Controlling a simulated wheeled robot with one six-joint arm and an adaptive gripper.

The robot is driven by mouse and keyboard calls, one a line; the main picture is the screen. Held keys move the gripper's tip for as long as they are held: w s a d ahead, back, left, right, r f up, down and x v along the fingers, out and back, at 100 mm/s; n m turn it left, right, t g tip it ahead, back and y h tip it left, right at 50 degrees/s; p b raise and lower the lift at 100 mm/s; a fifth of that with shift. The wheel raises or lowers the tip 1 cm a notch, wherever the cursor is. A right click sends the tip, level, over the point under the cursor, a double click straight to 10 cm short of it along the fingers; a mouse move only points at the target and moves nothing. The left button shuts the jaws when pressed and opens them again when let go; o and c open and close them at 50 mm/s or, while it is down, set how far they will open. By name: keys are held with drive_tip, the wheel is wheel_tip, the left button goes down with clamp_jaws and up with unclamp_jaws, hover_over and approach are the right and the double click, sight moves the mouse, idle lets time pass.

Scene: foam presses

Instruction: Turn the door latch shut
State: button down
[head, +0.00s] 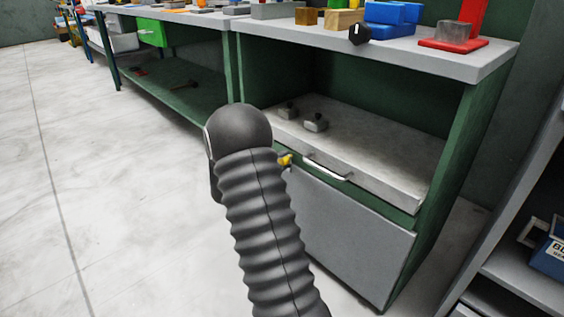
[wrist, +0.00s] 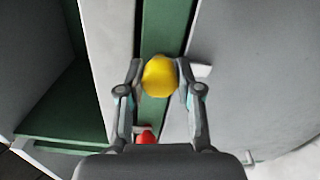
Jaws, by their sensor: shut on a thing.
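The yellow knob (wrist: 160,76), which I take to be the door latch's grip, sits over the green rail (wrist: 152,108) in the wrist view. My gripper (wrist: 159,80) is shut on it, one finger on each side. In the head view a bit of the yellow knob (head: 286,160) shows beside my dark arm, which hides my gripper there. The grey door (head: 350,240) is below the green rail and looks about flush with the cabinet front. It also fills the right of the wrist view (wrist: 250,70). The latch's body is mostly hidden.
A drawer (head: 375,165) with a pale handle is above the door. A red piece (wrist: 147,137) shows below the knob in the wrist view. Blocks lie on the bench top (head: 400,50). A shelf (head: 520,285) stands at right; open floor (head: 120,170) is at left.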

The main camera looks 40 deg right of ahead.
drive_tip(key=c, duration=0.8)
unclamp_jaws()
drive_tip(key=shift+o, duration=0.2)
drive_tip(key=shift+a, duration=0.1)
drive_tip(key=s+a, duration=0.1)
drive_tip(key=a, duration=1)
drive_tip(key=shift+a, duration=0.4)
